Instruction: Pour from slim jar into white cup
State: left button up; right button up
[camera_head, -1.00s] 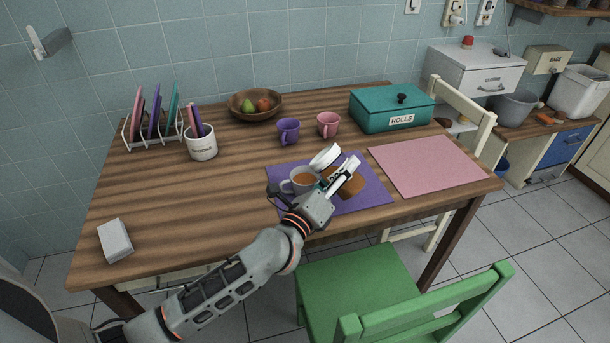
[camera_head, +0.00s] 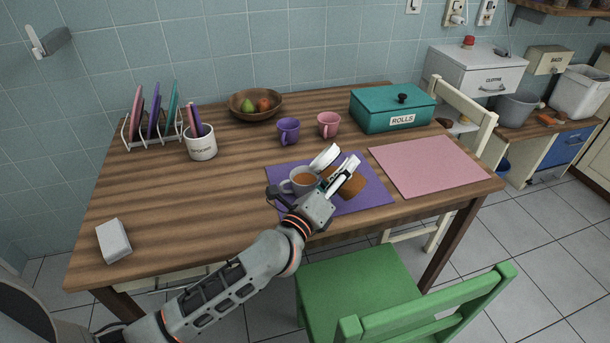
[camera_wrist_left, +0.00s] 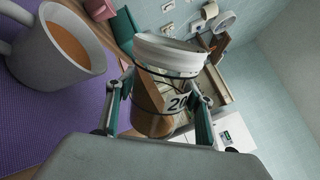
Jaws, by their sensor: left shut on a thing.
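The slim jar (camera_head: 325,157) has a white mouth end and a brown lower body. It is tilted, with its white end towards the upper left, above the purple mat (camera_head: 375,195). My left gripper (camera_head: 346,173) is shut on the jar. In the left wrist view the jar (camera_wrist_left: 153,105) sits between the fingers, with a "20" label on its side. The white cup (camera_head: 289,187) stands upright on the mat, just left of the jar, with brown liquid inside. The cup also shows in the left wrist view (camera_wrist_left: 92,78). No falling stream is visible. My right gripper is not in view.
A purple mug (camera_head: 288,131) and a pink mug (camera_head: 328,124) stand behind the mat. A teal rolls box (camera_head: 375,112) is at the back right, and a pink mat (camera_head: 428,165) lies bare on the right. A green chair (camera_head: 360,290) stands in front. The left table middle is clear.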

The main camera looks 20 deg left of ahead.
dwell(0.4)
pick_arm(q)
jog(key=shift+r+n, duration=0.7)
jog(key=shift+n, duration=0.6)
dwell(1.8)
